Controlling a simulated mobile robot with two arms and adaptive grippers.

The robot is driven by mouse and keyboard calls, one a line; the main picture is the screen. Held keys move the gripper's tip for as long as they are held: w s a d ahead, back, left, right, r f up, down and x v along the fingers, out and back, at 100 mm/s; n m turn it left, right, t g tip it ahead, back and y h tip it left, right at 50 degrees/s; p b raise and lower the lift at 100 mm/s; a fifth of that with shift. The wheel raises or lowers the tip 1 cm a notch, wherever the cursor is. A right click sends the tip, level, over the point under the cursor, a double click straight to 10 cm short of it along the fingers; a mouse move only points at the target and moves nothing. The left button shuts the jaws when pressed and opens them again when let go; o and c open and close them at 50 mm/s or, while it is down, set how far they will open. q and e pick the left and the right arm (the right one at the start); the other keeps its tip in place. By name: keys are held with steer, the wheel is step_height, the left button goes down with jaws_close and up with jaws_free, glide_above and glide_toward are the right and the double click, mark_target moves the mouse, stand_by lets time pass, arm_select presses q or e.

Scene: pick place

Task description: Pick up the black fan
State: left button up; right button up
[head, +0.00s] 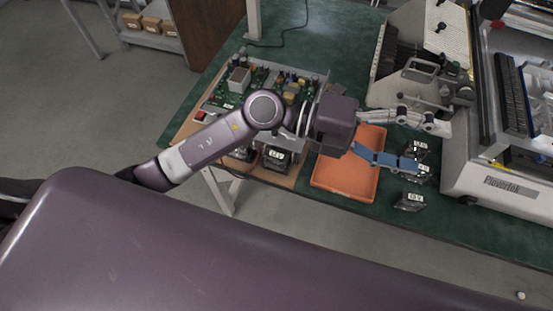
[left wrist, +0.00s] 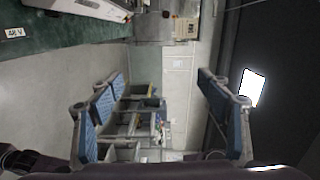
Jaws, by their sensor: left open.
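Several small black fans with white labels are in the head view. One black fan (head: 417,149) shows between the fingers of my left gripper (head: 436,149), a second (head: 421,174) is beside the lower blue finger, and a third (head: 410,202) lies nearer the table's front edge. My left gripper is open, reaching over the table past the orange tray. In the left wrist view its blue-padded fingers (left wrist: 163,88) are apart with nothing held between them. Whether the gripper touches a fan cannot be told. My right gripper is out of view.
The orange tray (head: 325,175) looks empty where it shows. A circuit board assembly (head: 240,90) with a similar black fan (head: 276,157) stands left of it. A large white machine (head: 500,185) bounds the right side. The green table (head: 345,60) has free room behind the tray.

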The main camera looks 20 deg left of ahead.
arm_select(q)
steer(key=a+f+m+g+y, duration=0.25)
steer(key=f+y, duration=0.35)
steer(key=f, duration=0.5)
steer(key=n+t+y, duration=0.1)
steer(key=t+y, duration=0.1)
steer(key=y, duration=1)
glide_above(276, 154)
steer(key=f, duration=1)
steer(key=shift+s+d+f, duration=0.1)
steer(key=shift+s, duration=0.2)
step_height(276, 154, down, 6)
steer(key=p, duration=0.2)
steer(key=shift+w+f+p, duration=0.1)
steer(key=shift+w+p, duration=0.05)
steer(key=shift+p, duration=0.25)
steer(key=shift+f, duration=0.6)
steer(key=shift+w, duration=0.1)
steer(key=c, duration=1.1)
steer(key=shift+r, duration=0.15)
